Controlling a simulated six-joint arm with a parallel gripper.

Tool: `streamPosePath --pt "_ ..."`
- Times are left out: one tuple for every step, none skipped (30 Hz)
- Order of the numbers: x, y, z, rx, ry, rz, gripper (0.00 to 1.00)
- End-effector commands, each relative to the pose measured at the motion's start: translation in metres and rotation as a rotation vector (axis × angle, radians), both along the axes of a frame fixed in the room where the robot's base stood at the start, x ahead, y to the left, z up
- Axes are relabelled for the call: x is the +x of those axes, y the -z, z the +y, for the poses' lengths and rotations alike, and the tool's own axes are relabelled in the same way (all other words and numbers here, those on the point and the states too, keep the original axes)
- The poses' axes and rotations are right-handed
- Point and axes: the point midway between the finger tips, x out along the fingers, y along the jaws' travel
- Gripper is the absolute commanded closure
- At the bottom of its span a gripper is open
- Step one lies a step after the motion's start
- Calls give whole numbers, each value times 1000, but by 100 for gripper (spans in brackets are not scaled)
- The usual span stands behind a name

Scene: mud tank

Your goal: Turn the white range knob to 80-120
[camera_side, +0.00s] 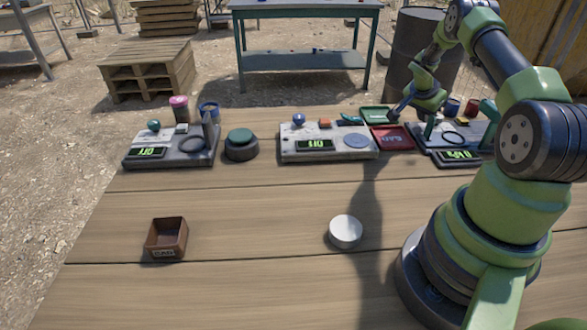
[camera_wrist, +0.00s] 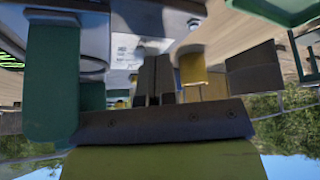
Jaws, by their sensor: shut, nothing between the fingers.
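A white round piece (camera_side: 346,232) stands alone on the bare wood at the front middle of the table. No knob with readable range marks shows, so I cannot tell whether this piece is the range knob. My gripper (camera_side: 400,108) is at the back right, near the right-hand device (camera_side: 458,157), whose display is lit but too small to read. In the wrist view my gripper (camera_wrist: 152,80) has its dark fingers together with nothing between them, over a pale panel (camera_wrist: 128,50) with small unreadable print. I cannot tell whether the fingers touch anything.
Two other devices, left (camera_side: 190,155) and middle (camera_side: 320,153), show OFF. A dark round piece with a green top (camera_side: 240,145) stands between them. Green (camera_side: 376,116) and red (camera_side: 391,138) trays lie close to my gripper. A brown box (camera_side: 167,238) stands front left.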

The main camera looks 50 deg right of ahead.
Motion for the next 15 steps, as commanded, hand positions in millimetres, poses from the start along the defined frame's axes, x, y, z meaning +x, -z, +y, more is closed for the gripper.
streamPosePath --pt "0 2 3 7 2 3 100" --pt "0 2 4 7 3 4 100" --pt "0 0 4 7 5 4 100" --pt "0 -2 4 7 7 3 100" --pt "1 -5 4 6 8 1 100" --pt "0 -10 4 5 10 1 100" --pt "0 -14 4 5 10 1 100" --pt "0 -18 3 4 10 1 100" --pt "0 -23 3 5 11 0 100" --pt "0 -27 3 4 10 -1 100" --pt "0 -31 3 4 10 -1 100" --pt "0 -36 3 3 12 0 100" --pt "0 -40 3 3 12 0 100" --pt "0 -44 3 3 11 0 100" --pt "0 -48 3 3 13 -1 100"
